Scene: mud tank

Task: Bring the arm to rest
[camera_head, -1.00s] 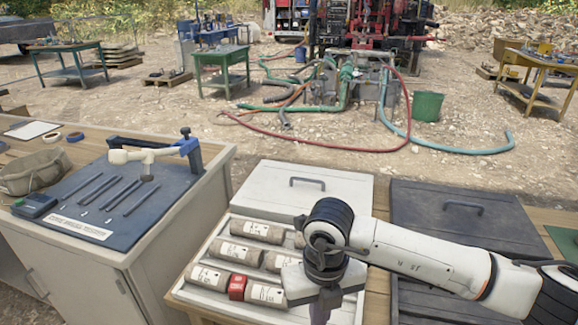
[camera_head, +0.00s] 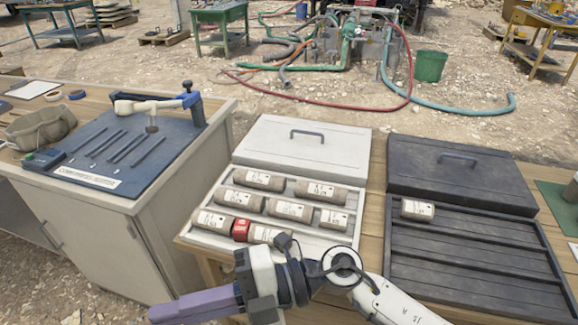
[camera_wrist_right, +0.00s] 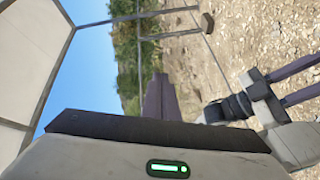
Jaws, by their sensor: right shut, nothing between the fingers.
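My right arm enters the head view from the lower right. Its gripper (camera_head: 165,312) points left with its purple fingers together and empty, in front of the white core tray and low in the picture. In the right wrist view the same shut fingers (camera_wrist_right: 158,97) show in the middle against trees and ground. At the right of the wrist view is my left gripper (camera_wrist_right: 303,80), with two purple fingers apart and nothing visible between them. Their tips are cut off by the picture edge. The left gripper is not in the head view.
A white core tray (camera_head: 228,188) holds several labelled cores and a red block (camera_head: 241,230). A dark tray (camera_head: 470,262) holds one short core (camera_head: 417,209). A cabinet (camera_head: 95,235) with a blue tool mat (camera_head: 178,150) stands left. A green bucket (camera_head: 431,66) stands behind.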

